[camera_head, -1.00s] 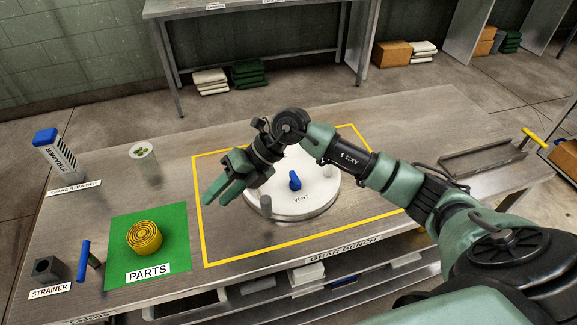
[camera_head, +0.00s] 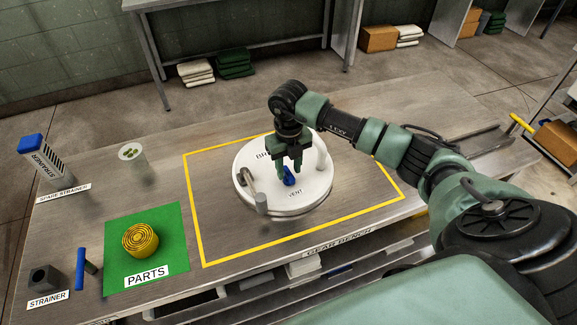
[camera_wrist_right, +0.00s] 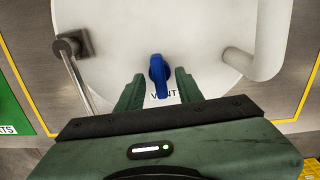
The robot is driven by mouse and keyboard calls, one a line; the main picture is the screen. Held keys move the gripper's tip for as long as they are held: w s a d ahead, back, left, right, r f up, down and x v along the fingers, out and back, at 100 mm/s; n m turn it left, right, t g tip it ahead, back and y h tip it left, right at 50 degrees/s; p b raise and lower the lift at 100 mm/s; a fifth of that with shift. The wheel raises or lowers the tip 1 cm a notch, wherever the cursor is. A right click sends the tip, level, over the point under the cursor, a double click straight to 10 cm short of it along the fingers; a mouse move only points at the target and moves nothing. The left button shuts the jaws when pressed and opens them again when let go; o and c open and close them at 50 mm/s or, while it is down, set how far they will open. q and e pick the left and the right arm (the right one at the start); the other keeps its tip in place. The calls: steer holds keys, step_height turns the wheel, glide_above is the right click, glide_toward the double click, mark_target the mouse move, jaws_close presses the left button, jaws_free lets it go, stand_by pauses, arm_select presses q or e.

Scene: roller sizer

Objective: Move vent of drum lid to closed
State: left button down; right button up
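The white drum lid (camera_head: 262,193) lies on the bench inside a yellow taped rectangle. Its blue vent knob (camera_head: 289,177) stands by the VENT label and also shows in the wrist view (camera_wrist_right: 158,73). My right gripper (camera_head: 288,170) points down over the lid at the knob. In the wrist view its open fingers (camera_wrist_right: 157,88) are on either side of the knob, with a gap to each. How far down the fingers reach around the knob is hard to tell. My left gripper is not in view.
A handle post (camera_head: 321,152) and a metal bar with a grey post (camera_head: 261,203) rise from the lid near the gripper. A yellow coil (camera_head: 140,240) sits on the green PARTS mat (camera_head: 173,219). A blue-capped strainer (camera_head: 45,160) stands far left.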

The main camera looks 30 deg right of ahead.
steer(key=shift+f, duration=0.3)
jaws_close()
